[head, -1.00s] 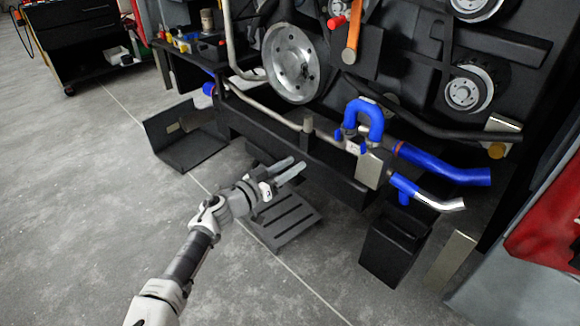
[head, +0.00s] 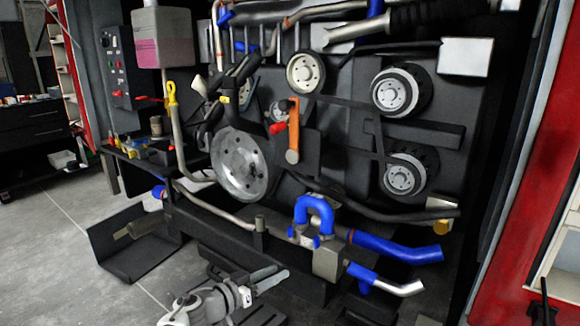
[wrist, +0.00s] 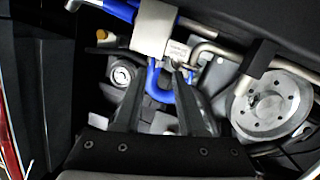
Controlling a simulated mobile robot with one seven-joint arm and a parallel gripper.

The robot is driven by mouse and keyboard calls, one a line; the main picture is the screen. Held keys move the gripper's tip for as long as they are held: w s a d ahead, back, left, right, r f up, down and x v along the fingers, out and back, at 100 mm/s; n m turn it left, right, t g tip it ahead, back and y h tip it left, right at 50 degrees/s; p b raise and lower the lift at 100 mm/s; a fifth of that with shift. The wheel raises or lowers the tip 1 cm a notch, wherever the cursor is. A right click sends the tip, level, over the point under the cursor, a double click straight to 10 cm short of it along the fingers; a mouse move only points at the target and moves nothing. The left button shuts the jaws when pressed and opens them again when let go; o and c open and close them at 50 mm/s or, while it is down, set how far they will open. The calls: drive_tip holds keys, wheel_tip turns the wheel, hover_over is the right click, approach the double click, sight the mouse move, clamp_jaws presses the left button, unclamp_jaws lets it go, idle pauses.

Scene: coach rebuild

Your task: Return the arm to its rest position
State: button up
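My gripper (head: 275,276) shows at the bottom of the head view, with its light grey fingers apart and nothing between them. It is in front of the lower black beam of the engine rig, left of and below the blue U-shaped hose (head: 314,213). In the wrist view my gripper (wrist: 158,76) shows two dark fingers spread apart, with the metal block (wrist: 155,28) and blue hose behind them. Most of my arm is outside the head view.
The engine rig fills the middle, with a large metal disc (head: 240,165) and several pulleys. A blue pipe with a silver end (head: 405,288) juts out low on the right. A black angled panel (head: 125,262) stands on the floor at left. Open grey floor (head: 50,280) lies left.

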drive_tip(key=s+d+f+m+g+y, duration=0.1)
drive_tip(key=s+d+f+g, duration=0.1)
drive_tip(key=d+g, duration=0.35)
drive_tip(key=s+d+f+m+g, duration=0.1)
drive_tip(key=s+d+f+g, duration=0.15)
drive_tip(key=d, duration=0.55)
drive_tip(key=s+d+r+g+y, duration=0.35)
drive_tip(key=s+y, duration=0.25)
drive_tip(key=s, duration=0.2)
drive_tip(key=s+d+r+n+t+y, duration=0.1)
drive_tip(key=s+r+n+t+y, duration=0.2)
drive_tip(key=s+r, duration=0.65)
drive_tip(key=s+d+r+n+t+y, duration=0.1)
drive_tip(key=s+d+r+n+t, duration=0.1)
drive_tip(key=s+r+n, duration=0.5)
wheel_tip(320, 180, up, 31)
drive_tip(key=s+m+p, duration=0.1)
drive_tip(key=p, duration=2.7)
drive_tip(key=shift+s+a+r+m+p, duration=0.2)
drive_tip(key=shift+s+m+p, duration=0.1)
drive_tip(key=shift+m, duration=0.1)
drive_tip(key=shift+t, duration=0.25)
